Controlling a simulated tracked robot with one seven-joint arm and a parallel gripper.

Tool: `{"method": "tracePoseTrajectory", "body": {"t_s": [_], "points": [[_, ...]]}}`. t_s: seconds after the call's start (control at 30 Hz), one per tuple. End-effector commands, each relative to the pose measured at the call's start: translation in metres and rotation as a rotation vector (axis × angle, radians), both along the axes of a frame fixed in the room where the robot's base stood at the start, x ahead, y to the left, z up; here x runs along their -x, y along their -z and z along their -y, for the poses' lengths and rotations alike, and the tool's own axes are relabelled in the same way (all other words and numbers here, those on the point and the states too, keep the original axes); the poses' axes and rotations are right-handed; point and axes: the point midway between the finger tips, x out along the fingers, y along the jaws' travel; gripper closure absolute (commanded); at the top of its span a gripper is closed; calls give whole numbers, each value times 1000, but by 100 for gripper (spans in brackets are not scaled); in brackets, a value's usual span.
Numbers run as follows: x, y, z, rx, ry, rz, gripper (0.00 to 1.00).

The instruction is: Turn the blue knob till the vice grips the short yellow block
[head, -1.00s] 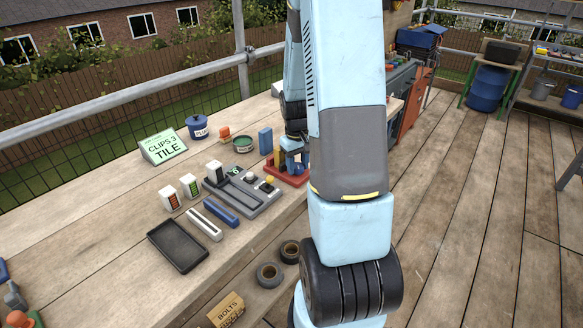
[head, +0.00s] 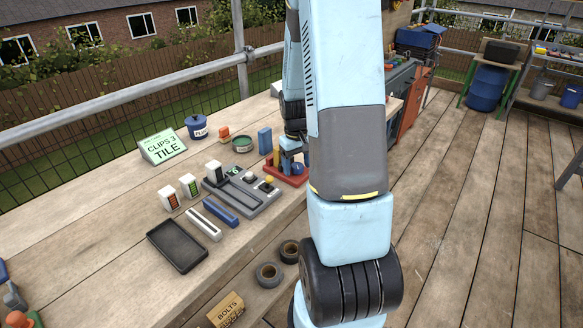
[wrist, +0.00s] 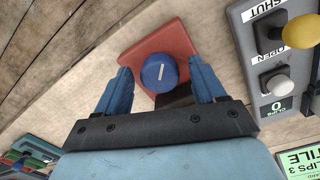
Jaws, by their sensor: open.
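The blue knob (wrist: 158,72) with a white line on its face sits on the red vice (wrist: 135,50) in the wrist view. My gripper (wrist: 160,70) is open, with one blue finger on each side of the knob. A gap shows between the knob and each finger. In the head view the red vice (head: 288,178) stands at the bench's right side, with the knob (head: 297,168) beneath my gripper (head: 291,156). A short yellow block (head: 276,158) stands upright at the vice's left part. Whether the jaws touch it cannot be told; the wrist view hides it.
A grey panel (head: 240,190) with switches lies close left of the vice. A black tray (head: 177,246) and tile sign (head: 162,146) are farther left.

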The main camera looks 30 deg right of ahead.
Motion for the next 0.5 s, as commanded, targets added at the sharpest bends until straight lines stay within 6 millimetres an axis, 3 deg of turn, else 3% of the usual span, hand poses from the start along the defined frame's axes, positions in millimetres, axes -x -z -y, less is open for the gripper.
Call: {"method": "tracePoseTrajectory", "body": {"t_s": [0.27, 0.5], "points": [[-1, -18, 0, 1, 0, 4, 31], [0, -60, -2, 1, 1, 5, 31]]}}
